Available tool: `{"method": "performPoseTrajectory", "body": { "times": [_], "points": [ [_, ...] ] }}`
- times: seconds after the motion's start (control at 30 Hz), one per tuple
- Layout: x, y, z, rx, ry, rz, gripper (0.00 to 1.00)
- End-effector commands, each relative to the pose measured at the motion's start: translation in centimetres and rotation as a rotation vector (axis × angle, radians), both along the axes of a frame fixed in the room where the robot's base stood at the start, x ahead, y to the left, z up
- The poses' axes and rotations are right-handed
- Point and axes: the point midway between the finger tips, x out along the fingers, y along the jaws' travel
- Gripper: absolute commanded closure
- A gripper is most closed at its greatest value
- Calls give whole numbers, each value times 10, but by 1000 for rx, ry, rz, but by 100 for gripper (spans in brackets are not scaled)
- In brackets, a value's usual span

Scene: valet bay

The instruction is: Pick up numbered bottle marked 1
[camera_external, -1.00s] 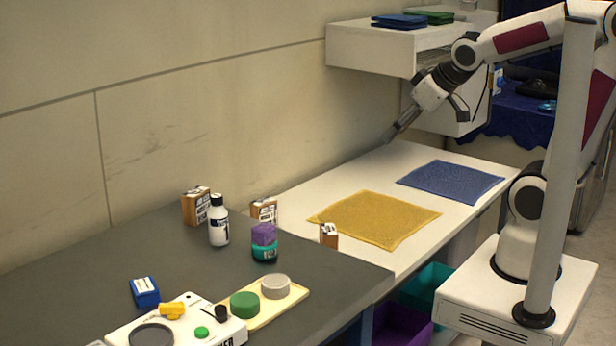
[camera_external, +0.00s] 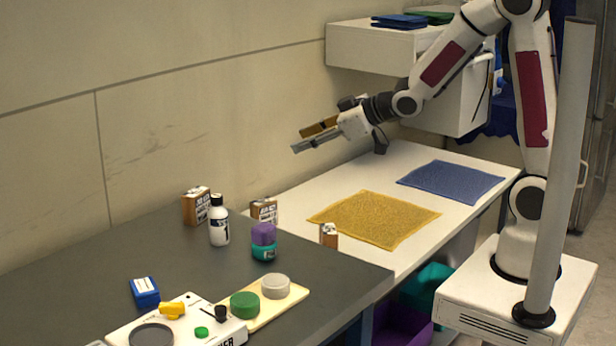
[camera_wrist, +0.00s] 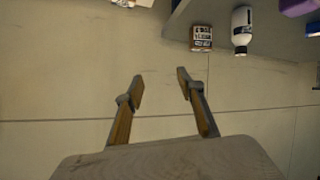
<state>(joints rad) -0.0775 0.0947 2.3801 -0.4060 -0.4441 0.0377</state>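A white bottle with a black cap (camera_external: 218,222) stands upright on the dark grey counter. It has a dark-printed label, and I cannot read a number on it. The bottle also shows upside down at the top right of the wrist view (camera_wrist: 242,28). My gripper (camera_external: 300,139) is in the air near the wall, above and to the right of the bottle, and points left. In the wrist view its two fingers (camera_wrist: 160,75) are spread apart with only wall between them. It is empty and touches nothing.
Label-faced boxes (camera_external: 196,206) (camera_external: 264,211) (camera_external: 328,235) and a purple-and-teal container (camera_external: 263,243) stand near the bottle. A blue box (camera_external: 145,292) and a white device (camera_external: 182,331) are in front. Yellow (camera_external: 375,219) and blue (camera_external: 450,183) cloths lie right. The wall (camera_external: 150,110) is behind.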

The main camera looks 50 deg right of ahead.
Motion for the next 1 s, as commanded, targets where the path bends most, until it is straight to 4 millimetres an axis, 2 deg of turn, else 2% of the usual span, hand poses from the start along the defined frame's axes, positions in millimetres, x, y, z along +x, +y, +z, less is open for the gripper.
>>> {"method": "performPoseTrajectory", "body": {
  "times": [0.2, 0.5, 0.77, 1.0],
  "points": [
    [20, 34, -20, 43, -62, 103, 62],
    [31, 82, -46, 134, -142, 247, 62],
    [27, 120, -68, 243, -201, 362, 62],
    [14, 149, -85, 363, -249, 456, 62]
  ]
}}
